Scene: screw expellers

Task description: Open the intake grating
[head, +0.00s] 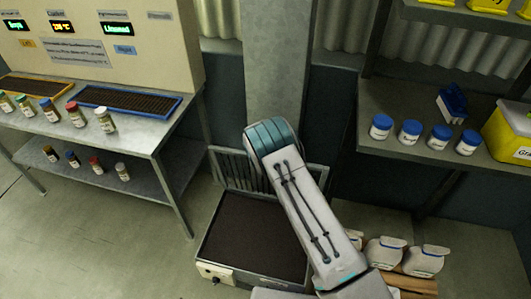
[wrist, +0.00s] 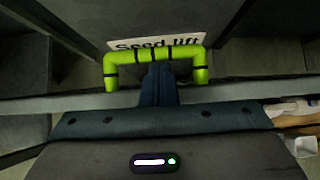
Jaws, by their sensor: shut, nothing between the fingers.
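A barred grating (head: 238,168) stands upright, or nearly so, at the back of a low metal intake box (head: 216,268) in the head view. The box's top shows a dark brown surface (head: 255,235); I cannot tell whether it is seed or fine mesh. In the wrist view a bright green handle (wrist: 111,72) with black bands is in front of a white "Seed lift" label (wrist: 125,44). My gripper (wrist: 158,68) is shut and empty, its fingertips at the middle of the handle's bar. Whether they touch it is unclear. In the head view my arm hides the gripper and the handle.
A metal table (head: 150,140) with trays and several jars stands left. A pillar (head: 285,70) rises behind the box. A shelf (head: 380,90) with blue-lidded jars and a yellow bin (head: 508,135) is right. White sacks (head: 425,260) lie lower right. The floor (head: 100,245) is clear at left.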

